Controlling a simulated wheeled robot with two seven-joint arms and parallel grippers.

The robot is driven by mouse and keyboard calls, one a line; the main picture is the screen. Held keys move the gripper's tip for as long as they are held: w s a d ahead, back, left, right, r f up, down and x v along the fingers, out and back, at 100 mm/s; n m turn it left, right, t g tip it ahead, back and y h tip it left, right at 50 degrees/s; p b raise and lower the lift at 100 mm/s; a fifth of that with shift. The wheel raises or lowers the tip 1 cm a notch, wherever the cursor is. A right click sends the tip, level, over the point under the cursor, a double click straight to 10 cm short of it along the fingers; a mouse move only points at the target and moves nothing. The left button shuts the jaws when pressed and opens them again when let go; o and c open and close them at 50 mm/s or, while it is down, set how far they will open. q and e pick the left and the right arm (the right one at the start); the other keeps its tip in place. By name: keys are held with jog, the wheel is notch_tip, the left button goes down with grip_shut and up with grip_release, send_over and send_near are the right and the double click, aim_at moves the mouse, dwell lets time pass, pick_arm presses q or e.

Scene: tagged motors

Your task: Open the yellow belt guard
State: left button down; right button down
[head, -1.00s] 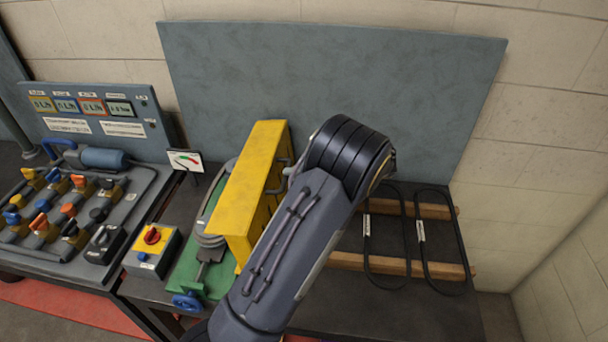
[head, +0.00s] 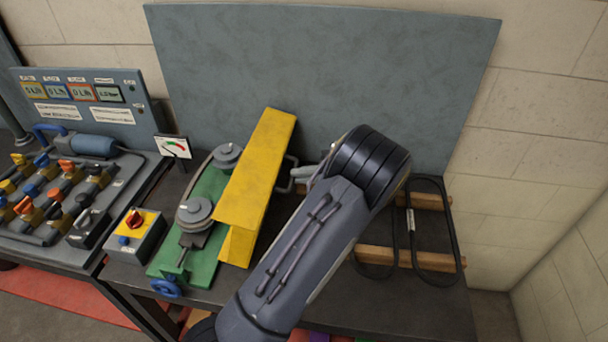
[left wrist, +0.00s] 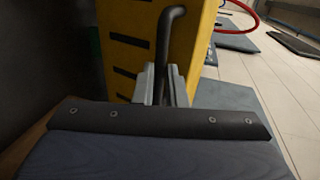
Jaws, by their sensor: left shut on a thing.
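The yellow belt guard (head: 257,182) is swung out to the right of the green base (head: 205,203) and leans to the right. Two grey pulleys show on the base, the front one (head: 195,211) and the back one (head: 227,154). My left gripper (head: 303,172) is at the guard's right side, shut on its dark handle (head: 287,178). In the left wrist view the left fingers (left wrist: 166,84) close around the bent handle bar (left wrist: 165,45), with the slotted yellow guard (left wrist: 128,50) behind it. My forearm hides part of the table. My right gripper is not in view.
A switch box with a red knob (head: 135,230) stands left of the base, with a gauge (head: 173,147) behind it. A grey panel (head: 330,70) stands behind.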

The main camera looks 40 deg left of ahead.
pick_arm(q)
jog(key=shift+s+a+f, duration=0.1)
jog(key=shift+a, duration=0.05)
jog(key=c, duration=1.5)
grip_release()
jog(key=shift+a, duration=0.2)
jog(key=shift+d, duration=0.1)
jog(key=b+v, duration=0.1)
jog(key=v, duration=0.7)
